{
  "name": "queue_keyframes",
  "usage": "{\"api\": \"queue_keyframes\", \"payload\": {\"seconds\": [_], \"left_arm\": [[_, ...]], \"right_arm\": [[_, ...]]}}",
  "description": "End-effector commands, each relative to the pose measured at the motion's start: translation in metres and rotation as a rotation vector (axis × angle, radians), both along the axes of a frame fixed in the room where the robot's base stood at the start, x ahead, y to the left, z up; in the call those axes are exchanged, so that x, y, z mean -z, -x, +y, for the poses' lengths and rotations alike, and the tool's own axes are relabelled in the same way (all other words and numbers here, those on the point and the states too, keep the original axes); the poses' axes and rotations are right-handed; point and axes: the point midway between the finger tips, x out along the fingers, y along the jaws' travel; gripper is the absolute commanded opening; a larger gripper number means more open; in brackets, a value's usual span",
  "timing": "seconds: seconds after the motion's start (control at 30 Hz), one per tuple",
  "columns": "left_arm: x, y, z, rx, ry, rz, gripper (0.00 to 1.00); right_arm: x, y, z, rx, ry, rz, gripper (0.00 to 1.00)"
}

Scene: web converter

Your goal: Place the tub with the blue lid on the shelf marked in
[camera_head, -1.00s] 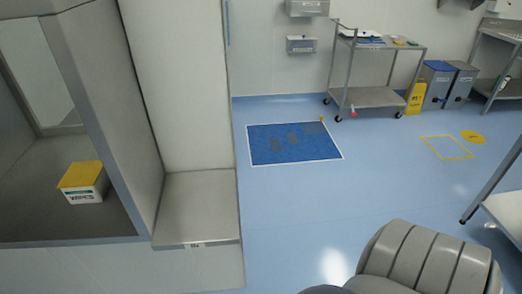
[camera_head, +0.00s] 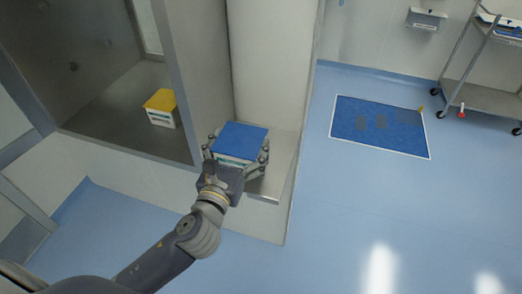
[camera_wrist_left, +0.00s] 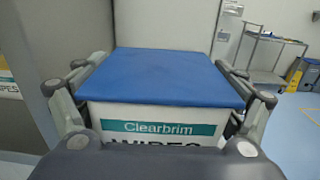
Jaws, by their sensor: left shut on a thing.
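The tub with the blue lid (camera_head: 240,140) is between the fingers of my left gripper (camera_head: 237,151), which is shut on its sides. In the left wrist view the blue lid (camera_wrist_left: 172,78) and a white front labelled "Clearbrim" face me, upright. The shelf (camera_head: 276,178) is a pale ledge in a wall recess. The tub is over this ledge, covering part of it; I cannot tell whether its base touches. The shelf's marking is not readable now. My right gripper is not in view.
A tub with a yellow lid (camera_head: 161,107) stands inside the chamber to the left, behind a frame post. The recess wall (camera_head: 272,60) rises behind the shelf. A blue floor mat (camera_head: 379,126) and a wheeled trolley (camera_head: 484,100) are to the right, with clear floor between.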

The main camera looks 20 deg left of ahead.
Motion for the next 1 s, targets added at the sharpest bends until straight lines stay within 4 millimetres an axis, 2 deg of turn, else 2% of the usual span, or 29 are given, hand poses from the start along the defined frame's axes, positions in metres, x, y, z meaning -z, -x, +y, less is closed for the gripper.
{"api": "queue_keyframes", "payload": {"seconds": [0.03, 0.2, 0.37, 0.6, 0.8, 1.0], "left_arm": [[-0.014, -0.018, -0.002, 0.001, 0.001, -0.008, 0.62], [-0.033, -0.061, -0.009, 0.014, 0.002, -0.008, 0.62], [-0.038, -0.081, -0.013, 0.021, 0.005, -0.005, 0.62], [0.007, -0.083, -0.014, 0.022, 0.006, -0.001, 0.62], [0.026, -0.083, -0.014, 0.022, 0.004, -0.004, 0.62], [0.055, -0.083, -0.013, 0.021, 0.006, -0.003, 0.62]], "right_arm": [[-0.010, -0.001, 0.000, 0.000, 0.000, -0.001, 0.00], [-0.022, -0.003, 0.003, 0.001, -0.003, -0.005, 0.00], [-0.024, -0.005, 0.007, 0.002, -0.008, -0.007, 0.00], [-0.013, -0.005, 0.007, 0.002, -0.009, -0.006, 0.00], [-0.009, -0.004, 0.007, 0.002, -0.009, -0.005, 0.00], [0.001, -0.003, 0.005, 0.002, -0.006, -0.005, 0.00]]}}
